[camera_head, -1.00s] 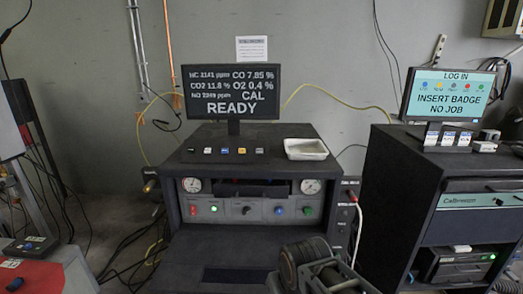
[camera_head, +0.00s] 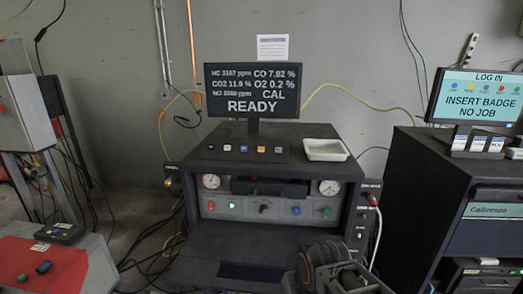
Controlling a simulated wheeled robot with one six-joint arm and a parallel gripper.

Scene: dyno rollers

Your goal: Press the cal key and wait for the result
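A dark analyzer bench (camera_head: 215,168) stands in the middle of the head view. Its screen (camera_head: 254,91) shows gas readings, with "CAL" above "READY". A row of several small keys (camera_head: 244,149) lies on the dark panel below the screen: black, white, blue, orange and grey. Their labels are too small to read, so I cannot tell which is the cal key. The bench front has two round gauges (camera_head: 211,181) and a row of coloured buttons (camera_head: 296,210). I cannot make out my gripper in the view, and nothing is seen touching the keys.
A white tray (camera_head: 326,150) sits right of the keys. A dark cabinet (camera_head: 412,185) with a "LOG IN, INSERT BADGE, NO JOB" screen (camera_head: 478,98) stands at right. A red-topped unit (camera_head: 45,265) is at lower left, with cables on the floor (camera_head: 140,230).

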